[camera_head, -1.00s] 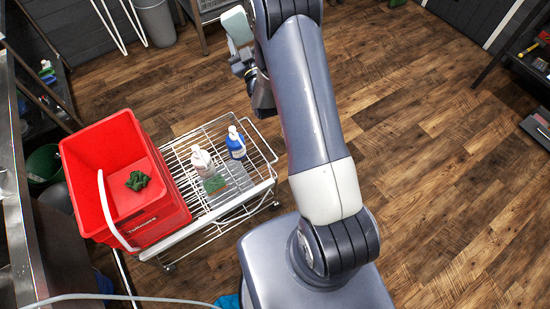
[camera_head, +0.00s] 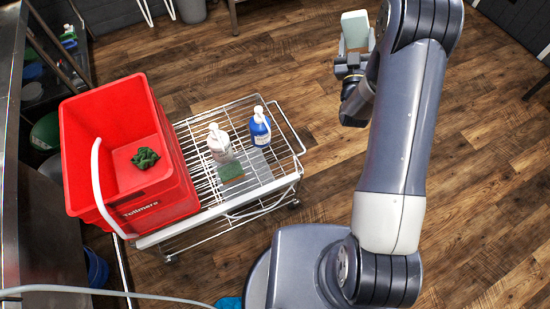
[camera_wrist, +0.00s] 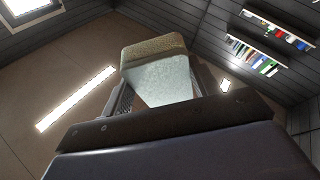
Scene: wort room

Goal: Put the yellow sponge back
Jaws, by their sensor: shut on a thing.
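My gripper (camera_head: 355,50) is shut on a block-shaped sponge (camera_head: 355,25), held up above the floor, beyond and right of the wire cart. In the head view its visible face is pale grey-green. In the wrist view the sponge (camera_wrist: 160,78) sits between the two fingers, with a dull yellow-tan upper layer and a pale blue-green face. Another sponge, with a green top (camera_head: 231,171), lies on the wire cart (camera_head: 284,170) in front of a white bottle.
The cart also carries a white pump bottle (camera_head: 219,145), a blue bottle (camera_head: 260,129) and a red bucket (camera_head: 110,105) with a dark green cloth (camera_head: 145,158) inside. A metal counter edge (camera_head: 35,200) runs along the left. Wooden floor (camera_head: 320,185) is clear between cart and arm.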

